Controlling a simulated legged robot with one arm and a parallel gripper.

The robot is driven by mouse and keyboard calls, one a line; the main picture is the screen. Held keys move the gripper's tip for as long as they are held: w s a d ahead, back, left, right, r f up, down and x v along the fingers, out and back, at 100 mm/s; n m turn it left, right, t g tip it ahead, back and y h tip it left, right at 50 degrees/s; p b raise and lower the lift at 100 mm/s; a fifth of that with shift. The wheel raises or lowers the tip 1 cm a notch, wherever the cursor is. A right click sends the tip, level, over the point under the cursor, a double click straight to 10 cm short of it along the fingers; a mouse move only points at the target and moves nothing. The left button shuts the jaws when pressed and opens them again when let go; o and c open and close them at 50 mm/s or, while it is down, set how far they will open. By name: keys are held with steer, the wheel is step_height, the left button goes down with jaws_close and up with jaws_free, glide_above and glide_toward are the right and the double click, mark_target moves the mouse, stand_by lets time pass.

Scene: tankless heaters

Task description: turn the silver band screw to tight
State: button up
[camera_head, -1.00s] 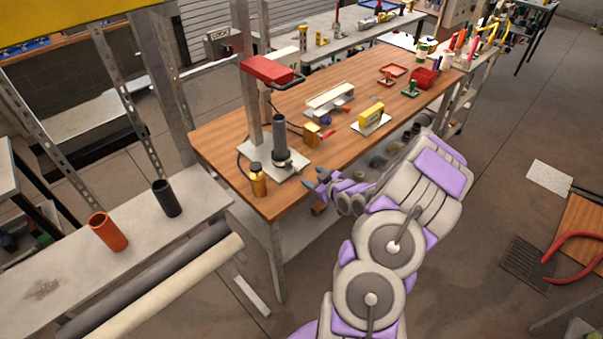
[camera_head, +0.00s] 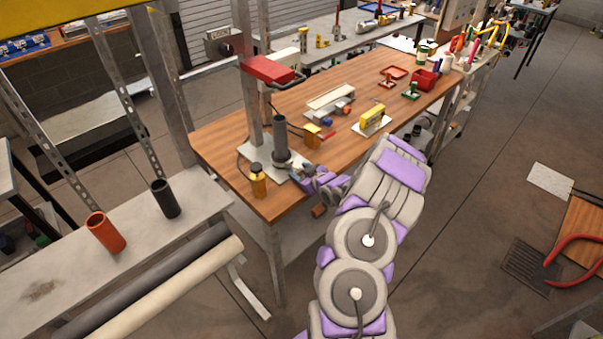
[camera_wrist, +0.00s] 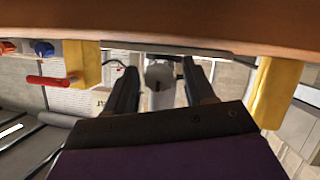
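A dark upright pipe (camera_head: 281,136) stands on a metal plate near the front of the wooden bench, with a grey band around its lower part. The silver band screw shows in the wrist view as a pale round head (camera_wrist: 159,74) with a short dark mark on it. My gripper (camera_head: 302,172) is at the bench's front edge, just right of the pipe's base. In the wrist view its two dark fingers (camera_wrist: 160,92) are apart, one on each side of the screw head, with gaps visible. Whether the fingertips reach past the head is unclear.
A red-topped stand (camera_head: 268,70) rises behind the pipe. The bench surface (camera_head: 225,140) is clear at left.

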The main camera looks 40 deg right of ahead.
steer(key=c, duration=0.9)
steer(key=shift+r+p, duration=0.1)
steer(key=shift+p, duration=0.55)
steer(key=p, duration=0.2)
steer(key=m+y+p, duration=0.1)
steer(key=p, duration=0.2)
steer(key=shift+d+r+m, duration=0.1)
steer(key=shift+r+m, duration=0.1)
steer(key=shift+m, duration=0.1)
steer(key=m+y+p, duration=0.2)
steer(key=p, duration=0.5)
steer(key=shift+d+m, duration=0.2)
steer(key=shift+m, duration=0.2)
steer(key=shift+d+f+m+y+p, duration=0.1)
steer(key=shift+f+m+y+p, duration=0.15)
steer(key=shift+m+y+p, duration=0.45)
steer(key=shift+d+m+y+b, duration=0.1)
steer(key=shift+m+y+b, duration=0.55)
steer(key=shift+m, duration=0.65)
